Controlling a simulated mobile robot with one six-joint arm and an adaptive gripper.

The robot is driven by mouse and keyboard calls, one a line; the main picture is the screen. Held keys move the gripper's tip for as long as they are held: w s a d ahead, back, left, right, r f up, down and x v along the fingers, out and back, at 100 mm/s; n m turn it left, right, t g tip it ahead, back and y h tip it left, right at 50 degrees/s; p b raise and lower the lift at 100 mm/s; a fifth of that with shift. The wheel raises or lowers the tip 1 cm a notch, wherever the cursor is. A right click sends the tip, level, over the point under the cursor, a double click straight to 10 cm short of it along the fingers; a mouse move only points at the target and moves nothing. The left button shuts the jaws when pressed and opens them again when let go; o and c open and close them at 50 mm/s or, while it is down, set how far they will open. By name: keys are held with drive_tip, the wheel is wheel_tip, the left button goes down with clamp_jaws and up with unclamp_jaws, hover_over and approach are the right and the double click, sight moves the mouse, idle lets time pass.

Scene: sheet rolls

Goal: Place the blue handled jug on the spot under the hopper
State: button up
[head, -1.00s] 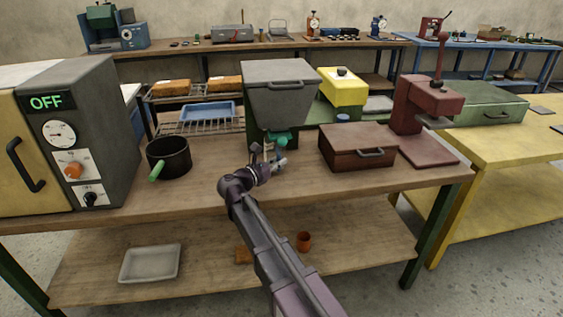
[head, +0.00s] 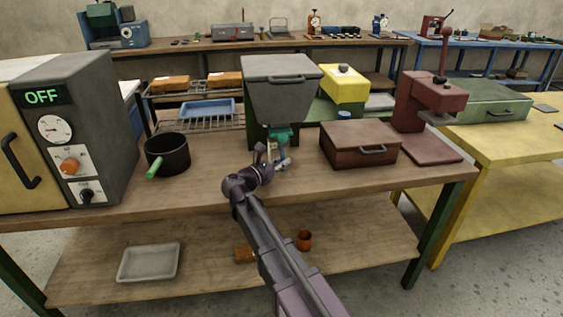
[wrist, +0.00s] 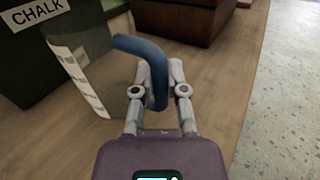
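The jug (wrist: 100,82) has a clear body with pale markings and a thick blue handle (wrist: 150,62). My gripper (wrist: 160,70) has its two fingers on either side of the handle and looks shut on it. The jug stands out to the left of the fingers in the wrist view, next to a dark green base labelled CHALK (wrist: 38,12). In the head view my gripper (head: 275,162) is just in front of and below the grey hopper (head: 282,95) and its teal spout (head: 281,134). The spot under the hopper is hidden, and I cannot tell whether the jug touches the bench.
A brown box (head: 358,146) stands right of the hopper, with a red press (head: 420,105) beyond it. A dark pot (head: 167,153) with a green handle and an oven reading OFF (head: 80,130) stand left. Bare bench (head: 215,185) lies between pot and gripper.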

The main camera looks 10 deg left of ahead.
drive_tip(key=o, duration=0.4)
drive_tip(key=shift+r, duration=0.2)
drive_tip(key=v, duration=1.2)
drive_tip(key=shift+f, duration=0.1)
idle(0.4)
